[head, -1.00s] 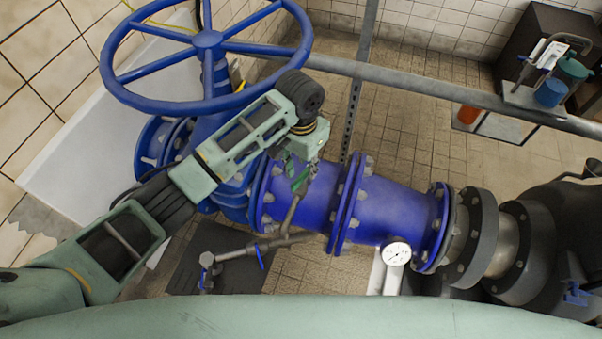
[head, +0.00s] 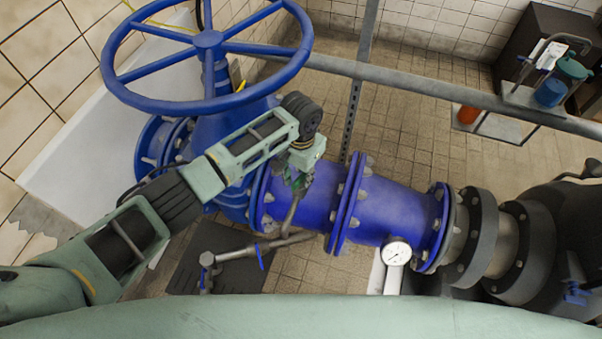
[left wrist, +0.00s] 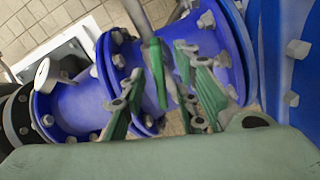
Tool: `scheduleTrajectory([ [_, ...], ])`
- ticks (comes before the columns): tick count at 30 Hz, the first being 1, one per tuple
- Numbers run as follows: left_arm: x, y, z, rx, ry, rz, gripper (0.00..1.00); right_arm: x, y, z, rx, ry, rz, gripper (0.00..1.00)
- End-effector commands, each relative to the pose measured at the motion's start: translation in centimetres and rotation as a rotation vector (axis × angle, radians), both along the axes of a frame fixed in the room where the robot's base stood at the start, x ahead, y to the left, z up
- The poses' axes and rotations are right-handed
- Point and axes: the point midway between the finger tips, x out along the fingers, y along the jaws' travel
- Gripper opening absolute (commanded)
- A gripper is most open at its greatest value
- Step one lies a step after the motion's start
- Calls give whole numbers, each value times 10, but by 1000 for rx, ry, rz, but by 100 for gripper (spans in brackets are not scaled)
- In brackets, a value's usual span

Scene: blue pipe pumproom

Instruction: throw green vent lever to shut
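The green vent lever (left wrist: 158,76) shows in the left wrist view as a narrow green handle on a grey branch pipe (left wrist: 143,20). It lies between the two green fingers of my left gripper (left wrist: 160,85), with gaps visible on both sides. The gripper is open around the lever. In the head view my left gripper (head: 299,180) points down at the top of the grey branch pipe (head: 290,215), beside the blue main pipe. There the gripper mostly hides the lever. My right gripper is not in view.
A large blue handwheel (head: 208,40) stands just left of and above my left arm. The blue flanged pipe (head: 390,205) runs right, with a white gauge (head: 396,253). A small blue-handled valve (head: 260,257) sits low on the branch. A grey rail (head: 430,88) crosses behind.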

Motion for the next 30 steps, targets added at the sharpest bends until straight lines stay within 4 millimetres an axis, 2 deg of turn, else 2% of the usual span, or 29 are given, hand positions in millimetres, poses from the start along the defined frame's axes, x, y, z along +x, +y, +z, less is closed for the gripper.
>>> scheduleTrajectory([
  [2, 0, 0, 0, 0, 0, 0, 29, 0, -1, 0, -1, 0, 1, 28],
  [12, 0, 0, 0, 0, 0, -1, 0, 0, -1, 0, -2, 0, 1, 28],
  [23, 0, 0, 1, 0, 0, -9, 0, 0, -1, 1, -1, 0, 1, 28],
  [30, 0, 0, 2, -8, 2, -89, 0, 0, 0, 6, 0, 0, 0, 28],
])
